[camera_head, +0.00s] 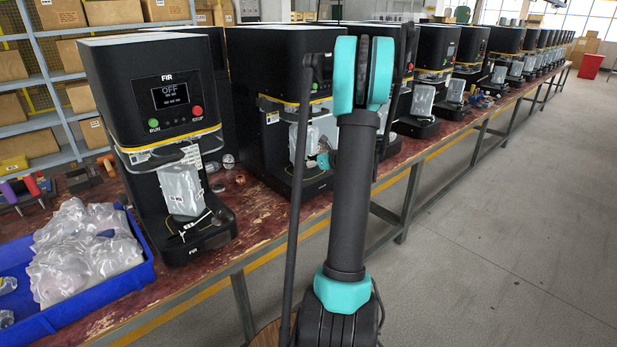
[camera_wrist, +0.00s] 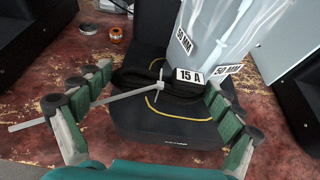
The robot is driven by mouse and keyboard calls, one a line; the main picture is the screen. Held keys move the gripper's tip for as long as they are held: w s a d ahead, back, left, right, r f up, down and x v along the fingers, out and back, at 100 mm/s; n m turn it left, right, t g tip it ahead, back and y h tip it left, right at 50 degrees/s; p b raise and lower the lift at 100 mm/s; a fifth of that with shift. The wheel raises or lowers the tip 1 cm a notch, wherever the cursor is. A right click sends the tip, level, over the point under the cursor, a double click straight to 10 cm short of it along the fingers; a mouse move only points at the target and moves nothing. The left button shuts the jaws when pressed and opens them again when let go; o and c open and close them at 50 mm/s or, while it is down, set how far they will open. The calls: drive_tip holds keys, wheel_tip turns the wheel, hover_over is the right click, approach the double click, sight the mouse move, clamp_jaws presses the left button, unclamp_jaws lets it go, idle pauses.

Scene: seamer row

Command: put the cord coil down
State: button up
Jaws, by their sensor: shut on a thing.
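The cord coil (camera_wrist: 135,77) is a black bundle with a pale tie around it and a white "15 A" tag, seen in the wrist view. It spans between the fingers of my gripper (camera_wrist: 158,100), which is shut on it. The coil is over the black base (camera_wrist: 165,125) of a machine, in front of a clear bag marked "50 MM" (camera_wrist: 215,40). I cannot tell whether the coil touches the base. In the head view my gripper (camera_head: 322,160) is at the second machine (camera_head: 285,100), partly hidden by my arm; the coil is not clear there.
A row of black machines runs along the worn red bench (camera_head: 262,225). The nearest machine (camera_head: 160,100) shows "OFF". A blue bin (camera_head: 95,307) of clear bags stands at left. Small metal parts (camera_wrist: 115,35) lie beside the base. The floor at right is clear.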

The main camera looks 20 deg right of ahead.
sight(309, 183)
wheel_tip(309, 183, down, 6)
drive_tip(key=shift+s+d+f, duration=0.15)
drive_tip(key=shift+f, duration=0.35)
drive_tip(key=shift+f, duration=0.1)
drive_tip(key=o, duration=1.1)
